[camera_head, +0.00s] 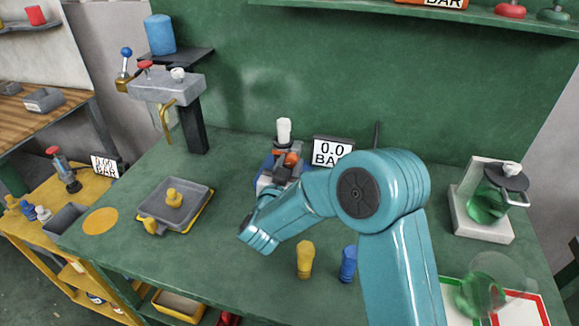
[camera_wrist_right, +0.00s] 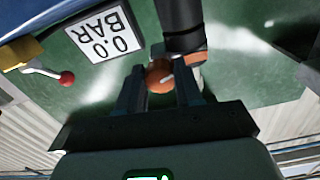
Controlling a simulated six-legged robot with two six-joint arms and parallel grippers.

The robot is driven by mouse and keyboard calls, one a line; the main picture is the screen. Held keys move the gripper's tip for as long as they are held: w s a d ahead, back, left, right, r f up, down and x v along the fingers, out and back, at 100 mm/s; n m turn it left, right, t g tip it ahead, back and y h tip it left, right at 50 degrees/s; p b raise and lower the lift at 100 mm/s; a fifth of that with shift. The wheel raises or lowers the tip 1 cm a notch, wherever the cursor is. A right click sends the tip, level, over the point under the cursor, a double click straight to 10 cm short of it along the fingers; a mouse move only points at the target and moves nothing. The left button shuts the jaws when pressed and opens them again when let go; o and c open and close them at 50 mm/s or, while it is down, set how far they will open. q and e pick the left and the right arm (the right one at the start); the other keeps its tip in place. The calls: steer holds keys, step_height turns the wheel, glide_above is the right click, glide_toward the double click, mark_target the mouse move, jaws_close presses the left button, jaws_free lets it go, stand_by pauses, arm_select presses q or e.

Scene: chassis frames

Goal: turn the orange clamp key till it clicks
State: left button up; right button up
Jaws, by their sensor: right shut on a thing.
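The orange clamp key (camera_head: 291,159) is on a small device with a white-topped post (camera_head: 284,130) at the middle of the green bench. In the right wrist view the key's round orange head (camera_wrist_right: 159,76) sits between my two dark fingers. My right gripper (camera_wrist_right: 160,90) is shut on it. In the head view my teal right arm reaches in from the lower right and its wrist hides part of the device. A display beside the device (camera_head: 333,151) reads 0.0 BAR, and it also shows in the wrist view (camera_wrist_right: 104,33). My left gripper is not in view.
A grey tray with a yellow knob (camera_head: 174,204) is at left. A yellow peg (camera_head: 305,259) and a blue peg (camera_head: 348,264) stand near the front. A grey stand with a blue cylinder (camera_head: 160,35) rises behind. A green glass jug (camera_head: 486,203) is at right.

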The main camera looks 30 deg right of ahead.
steer(key=m+b, duration=0.9)
steer(key=b, duration=0.4)
steer(key=shift+f, duration=0.15)
steer(key=shift+r+m+b, duration=0.25)
steer(key=shift+m+b, duration=1.05)
steer(key=o, duration=1)
steer(key=shift+o, duration=0.2)
steer(key=v, duration=1.6)
steer(key=shift+a, duration=0.2)
